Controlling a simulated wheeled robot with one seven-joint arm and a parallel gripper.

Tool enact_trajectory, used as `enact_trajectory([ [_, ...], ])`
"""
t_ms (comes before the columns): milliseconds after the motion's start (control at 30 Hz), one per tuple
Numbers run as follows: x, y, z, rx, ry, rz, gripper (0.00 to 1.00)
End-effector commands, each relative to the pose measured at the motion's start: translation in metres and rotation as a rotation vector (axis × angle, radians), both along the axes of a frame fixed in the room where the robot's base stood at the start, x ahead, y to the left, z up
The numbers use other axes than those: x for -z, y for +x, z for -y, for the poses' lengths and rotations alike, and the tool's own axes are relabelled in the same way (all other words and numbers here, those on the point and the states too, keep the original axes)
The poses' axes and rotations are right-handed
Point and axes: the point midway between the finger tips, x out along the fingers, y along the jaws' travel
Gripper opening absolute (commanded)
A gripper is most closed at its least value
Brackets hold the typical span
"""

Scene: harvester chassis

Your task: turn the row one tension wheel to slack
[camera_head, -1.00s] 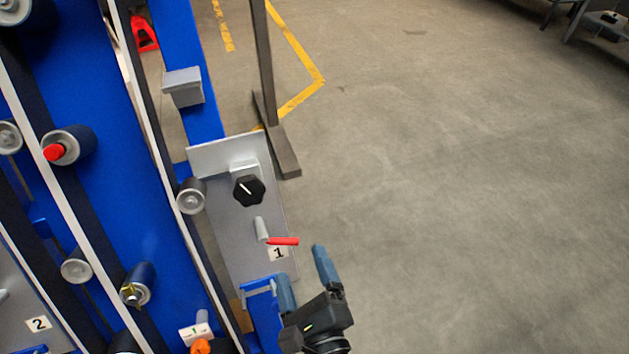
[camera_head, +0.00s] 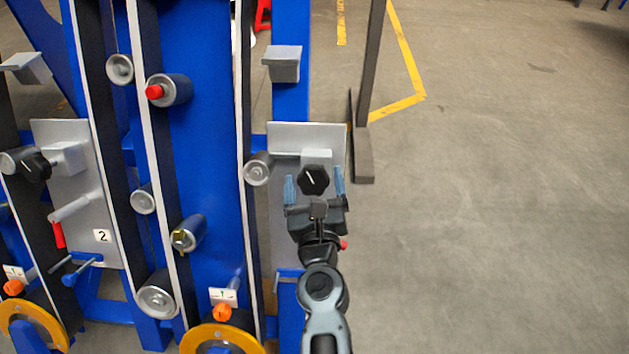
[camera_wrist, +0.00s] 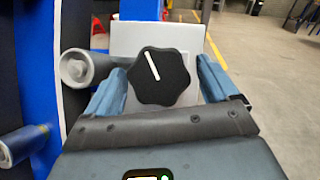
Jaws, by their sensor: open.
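The row one tension wheel is a black lobed knob (camera_head: 313,180) with a white pointer line, mounted on a grey plate (camera_head: 335,136). In the wrist view the knob (camera_wrist: 158,76) sits between my two blue fingers, its line tilted up and to the left. My gripper (camera_head: 315,185) is open, with one finger on each side of the knob; I cannot tell whether either finger touches it. A red lever tip (camera_head: 344,244) shows beside my wrist. The number 1 label on the plate is hidden behind my arm.
A grey roller (camera_head: 257,170) stands close left of the knob; it also shows in the wrist view (camera_wrist: 76,68). A second plate marked 2 (camera_head: 102,236) with its own black knob (camera_head: 37,165) is at left. A dark post (camera_head: 366,100) stands behind; the floor at right is clear.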

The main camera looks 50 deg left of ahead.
Motion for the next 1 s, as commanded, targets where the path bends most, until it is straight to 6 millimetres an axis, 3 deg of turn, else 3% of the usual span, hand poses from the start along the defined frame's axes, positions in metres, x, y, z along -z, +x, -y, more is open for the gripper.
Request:
enact_trajectory([
  [400, -0.0001, 0.0043, -0.007, 0.0, -0.001, 0.001, 0.87],
  [933, -0.0001, 0.0041, -0.0069, 0.0, -0.001, 0.001, 0.36],
  [1000, -0.0001, 0.0041, -0.0069, -0.001, -0.001, 0.001, 0.36],
])
